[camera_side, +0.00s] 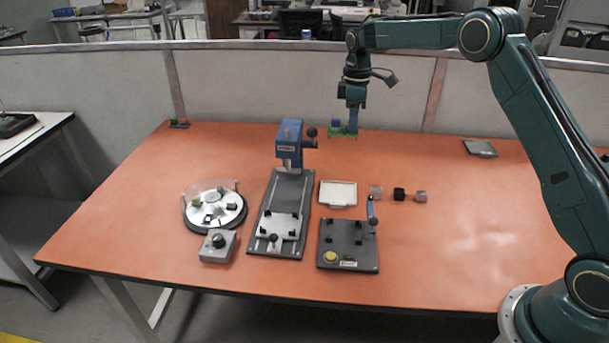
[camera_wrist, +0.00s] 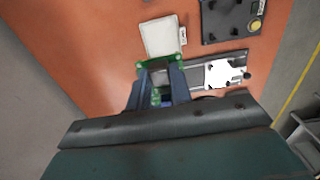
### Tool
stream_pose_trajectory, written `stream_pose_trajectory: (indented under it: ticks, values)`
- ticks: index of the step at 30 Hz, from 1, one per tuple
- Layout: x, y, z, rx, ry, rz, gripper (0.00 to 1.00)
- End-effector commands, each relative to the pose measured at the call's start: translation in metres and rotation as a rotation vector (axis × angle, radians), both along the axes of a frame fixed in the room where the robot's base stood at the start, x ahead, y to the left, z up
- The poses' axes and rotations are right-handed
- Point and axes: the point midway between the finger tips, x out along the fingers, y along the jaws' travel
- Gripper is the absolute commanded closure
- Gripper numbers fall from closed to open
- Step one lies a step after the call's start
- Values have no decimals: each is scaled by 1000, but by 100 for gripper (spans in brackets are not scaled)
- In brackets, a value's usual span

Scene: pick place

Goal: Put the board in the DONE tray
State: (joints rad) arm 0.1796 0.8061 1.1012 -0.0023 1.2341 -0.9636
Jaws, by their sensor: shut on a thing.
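My gripper (camera_side: 352,124) is shut on a green board (camera_side: 343,134), held in the air above the back part of the orange table. A blue part stands up beside the blue fingers on the board. In the wrist view the green board (camera_wrist: 142,66) shows past the fingertips of my gripper (camera_wrist: 161,80), and the fingers hide much of it. A shallow white tray (camera_side: 338,193) with a small label lies on the table, in front of and below the board; it also shows in the wrist view (camera_wrist: 160,36). Its label is too small to read.
A blue press (camera_side: 289,145) on a dark rail base stands left of the tray. A round turntable (camera_side: 214,208), a grey knob box (camera_side: 217,246) and a dark fixture (camera_side: 348,246) stand nearby. Small blocks (camera_side: 399,194) sit right of the tray. A dark flat tray (camera_side: 480,148) lies back right.

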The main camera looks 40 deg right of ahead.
Motion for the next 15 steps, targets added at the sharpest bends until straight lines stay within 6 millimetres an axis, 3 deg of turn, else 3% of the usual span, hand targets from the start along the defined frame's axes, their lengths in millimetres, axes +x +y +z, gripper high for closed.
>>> stream_pose_trajectory:
  ticks: [8,15]
  values:
    - [0,0,-7,0,0,0,95]
    - [-1,0,-37,1,4,0,95]
